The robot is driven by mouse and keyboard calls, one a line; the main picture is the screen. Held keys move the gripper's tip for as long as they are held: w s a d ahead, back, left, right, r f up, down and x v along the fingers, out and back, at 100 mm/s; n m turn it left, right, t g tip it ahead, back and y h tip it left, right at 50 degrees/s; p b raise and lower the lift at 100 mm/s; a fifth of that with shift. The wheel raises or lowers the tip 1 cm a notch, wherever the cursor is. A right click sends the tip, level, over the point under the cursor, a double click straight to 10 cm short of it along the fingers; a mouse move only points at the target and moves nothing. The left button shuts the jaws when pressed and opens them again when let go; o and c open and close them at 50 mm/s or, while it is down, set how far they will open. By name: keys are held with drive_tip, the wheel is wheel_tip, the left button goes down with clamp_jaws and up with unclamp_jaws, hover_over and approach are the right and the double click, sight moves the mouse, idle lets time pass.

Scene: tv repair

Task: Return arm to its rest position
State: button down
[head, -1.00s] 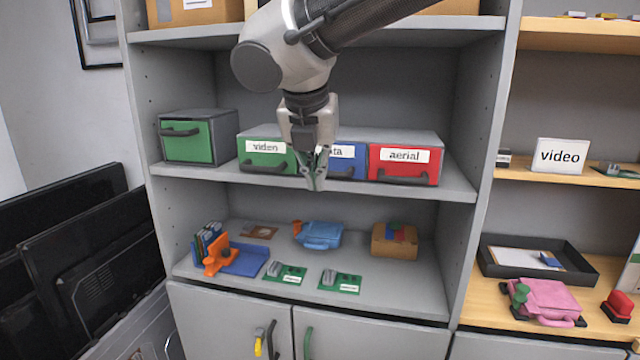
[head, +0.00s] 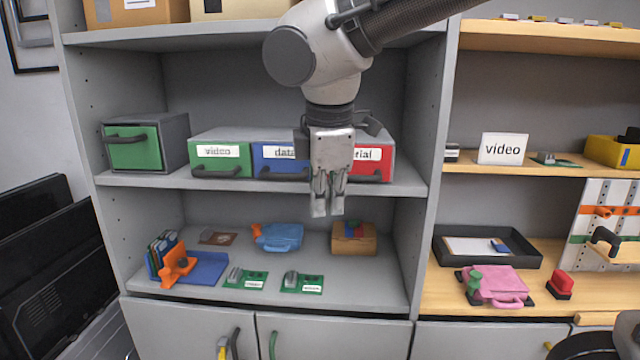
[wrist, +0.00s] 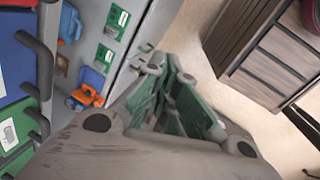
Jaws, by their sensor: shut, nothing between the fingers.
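My gripper (head: 328,205) hangs fingers-down in front of the middle shelf (head: 130,180) in the head view. It is shut and empty. It partly covers the blue data drawer (head: 268,163) and the red drawer (head: 372,165), whose label is half hidden. In the wrist view my gripper's fingers (wrist: 185,105) show close up, with floor beyond them.
A green video drawer (head: 218,162) and a separate green-front box (head: 133,148) stand on the middle shelf. The lower shelf holds an orange tool (head: 178,265), a blue case (head: 278,237) and green boards (head: 246,280). A pink case (head: 497,284) lies on the right shelf.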

drive_tip(key=s+d+f+m, duration=0.1)
drive_tip(key=s+d+m, duration=0.1)
drive_tip(key=d+m, duration=0.4)
drive_tip(key=s+d+f+m+t, duration=0.1)
drive_tip(key=s+d+m, duration=0.2)
drive_tip(key=d, duration=1.4)
drive_tip(key=s+d+f+m, duration=0.2)
drive_tip(key=s+d+m, duration=0.1)
drive_tip(key=d+m, duration=0.7)
drive_tip(key=shift+s+d+m+t, duration=0.15)
drive_tip(key=shift+d+m+t, duration=0.2)
drive_tip(key=shift+d, duration=0.9)
